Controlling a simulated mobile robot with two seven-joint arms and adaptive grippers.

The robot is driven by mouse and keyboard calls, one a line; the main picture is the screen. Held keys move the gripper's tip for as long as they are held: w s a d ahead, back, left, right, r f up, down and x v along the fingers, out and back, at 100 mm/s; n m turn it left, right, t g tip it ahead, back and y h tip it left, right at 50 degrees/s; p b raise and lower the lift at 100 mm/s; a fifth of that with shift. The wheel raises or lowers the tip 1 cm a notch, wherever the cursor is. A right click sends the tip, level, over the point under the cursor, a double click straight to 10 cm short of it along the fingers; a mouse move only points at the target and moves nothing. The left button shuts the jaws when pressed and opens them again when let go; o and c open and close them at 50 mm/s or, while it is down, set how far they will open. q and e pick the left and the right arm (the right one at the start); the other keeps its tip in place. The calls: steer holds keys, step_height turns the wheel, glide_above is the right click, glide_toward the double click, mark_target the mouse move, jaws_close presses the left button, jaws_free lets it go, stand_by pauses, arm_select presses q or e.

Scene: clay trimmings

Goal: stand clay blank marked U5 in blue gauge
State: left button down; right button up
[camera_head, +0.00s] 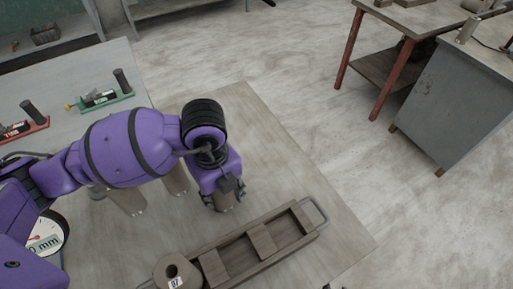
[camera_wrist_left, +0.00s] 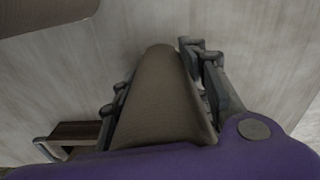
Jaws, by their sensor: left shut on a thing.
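My left gripper (camera_head: 226,203) is shut on a grey-brown clay blank (camera_wrist_left: 160,95), held between its fingers above the table. In the head view only the lower part of this blank (camera_head: 221,204) shows below the gripper. No mark shows on it, so I cannot tell whether it is U5. A white-faced dial reading mm (camera_head: 45,236) shows at the lower left, partly covered by my arm. I cannot tell what colour its gauge is, and no clearly blue gauge shows. My right gripper is not in view.
A wooden tray (camera_head: 283,251) with dividers and a metal handle lies at the table's front. Other blanks (camera_head: 176,180) stand behind my arm. Green (camera_head: 105,101) and red (camera_head: 24,131) gauges are at the left.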

arm_select(q)
steer(key=shift+s+d+r, duration=0.1)
steer(key=shift+d+r, duration=0.05)
steer(key=shift+d+f, duration=0.1)
steer(key=shift+f, duration=0.1)
steer(key=c, duration=1)
jaws_free()
